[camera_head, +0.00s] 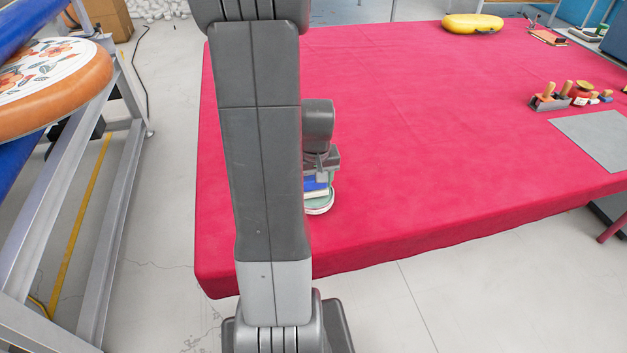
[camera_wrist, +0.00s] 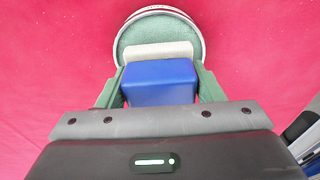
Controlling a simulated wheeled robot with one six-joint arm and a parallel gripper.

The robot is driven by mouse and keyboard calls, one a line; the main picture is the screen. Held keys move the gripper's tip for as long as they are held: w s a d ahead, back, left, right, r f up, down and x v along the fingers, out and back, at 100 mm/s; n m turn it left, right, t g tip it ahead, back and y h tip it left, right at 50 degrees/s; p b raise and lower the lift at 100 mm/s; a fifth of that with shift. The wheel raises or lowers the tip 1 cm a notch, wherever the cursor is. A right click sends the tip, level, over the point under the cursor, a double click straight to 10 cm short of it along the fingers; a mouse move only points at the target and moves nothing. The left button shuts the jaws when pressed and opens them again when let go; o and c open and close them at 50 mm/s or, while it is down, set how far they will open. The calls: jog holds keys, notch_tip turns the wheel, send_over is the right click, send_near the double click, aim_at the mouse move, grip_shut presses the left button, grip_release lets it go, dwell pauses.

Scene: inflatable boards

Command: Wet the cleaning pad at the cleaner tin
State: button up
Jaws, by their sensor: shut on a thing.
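The cleaning pad, a blue block (camera_wrist: 160,82) with a cream pad face (camera_wrist: 158,51), is between the green fingers of my gripper (camera_wrist: 157,88). In the head view, the blue block (camera_head: 315,184) shows below my gripper (camera_head: 321,172), partly behind my arm. The cleaner tin (camera_wrist: 158,22) is round and shallow, with a pale rim and a green inside. It also shows in the head view (camera_head: 320,209), on the red table near its front edge. The pad is over the tin; I cannot tell whether it touches the green surface.
The red table (camera_head: 420,130) is largely clear. At its right are a grey sheet (camera_head: 598,140) and several wooden-handled tools (camera_head: 551,97). A yellow inflatable (camera_head: 472,23) lies at the back. A metal rack (camera_head: 112,200) with a round orange-edged board (camera_head: 55,85) stands left.

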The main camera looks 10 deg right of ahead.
jog(key=shift+f+b, duration=0.55)
dwell(1.5)
jog(key=shift+r, duration=0.1)
jog(key=shift+r+p, duration=2.65)
jog(key=shift+r, duration=0.8)
